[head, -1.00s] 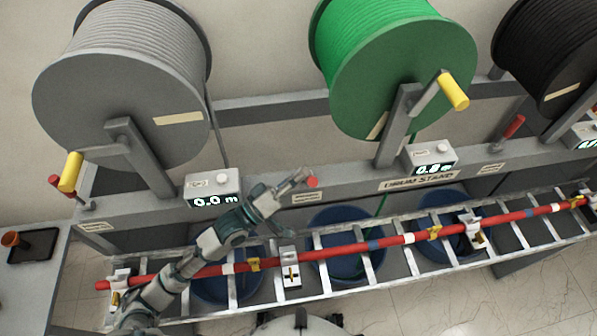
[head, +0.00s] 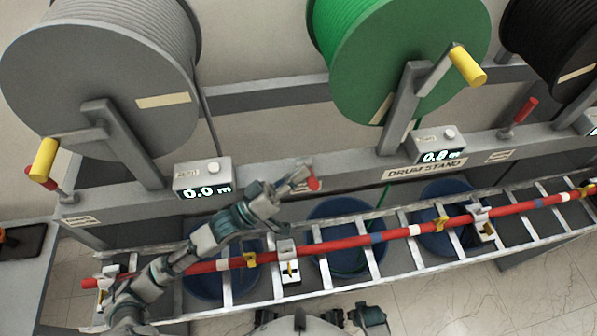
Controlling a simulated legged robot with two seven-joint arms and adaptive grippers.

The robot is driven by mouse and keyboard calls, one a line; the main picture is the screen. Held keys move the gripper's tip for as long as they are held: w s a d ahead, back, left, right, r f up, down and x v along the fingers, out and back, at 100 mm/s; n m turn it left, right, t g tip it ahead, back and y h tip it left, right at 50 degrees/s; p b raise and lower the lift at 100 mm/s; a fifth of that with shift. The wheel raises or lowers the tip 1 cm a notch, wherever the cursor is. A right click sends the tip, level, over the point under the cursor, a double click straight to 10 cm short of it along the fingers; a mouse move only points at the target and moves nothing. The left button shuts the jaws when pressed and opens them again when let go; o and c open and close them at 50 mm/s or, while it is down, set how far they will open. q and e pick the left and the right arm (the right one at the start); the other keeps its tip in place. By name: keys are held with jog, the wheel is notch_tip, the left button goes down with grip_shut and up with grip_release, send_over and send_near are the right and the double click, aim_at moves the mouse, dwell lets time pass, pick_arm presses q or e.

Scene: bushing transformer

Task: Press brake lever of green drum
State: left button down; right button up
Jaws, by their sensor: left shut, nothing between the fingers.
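The green drum (head: 405,65) hangs on the stand at upper centre, with a yellow crank handle (head: 467,67).
A grey drum (head: 100,95) and a black drum (head: 560,45) flank the green one. A ladder-like tray with a red cable (head: 340,244) runs below my left arm, over blue bins (head: 440,190).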

pick_arm(q)
jog(key=shift+s+f, duration=0.1)
jog(key=shift+f, duration=0.2)
jog(key=v, duration=1.1)
jog(key=shift+a, duration=0.45)
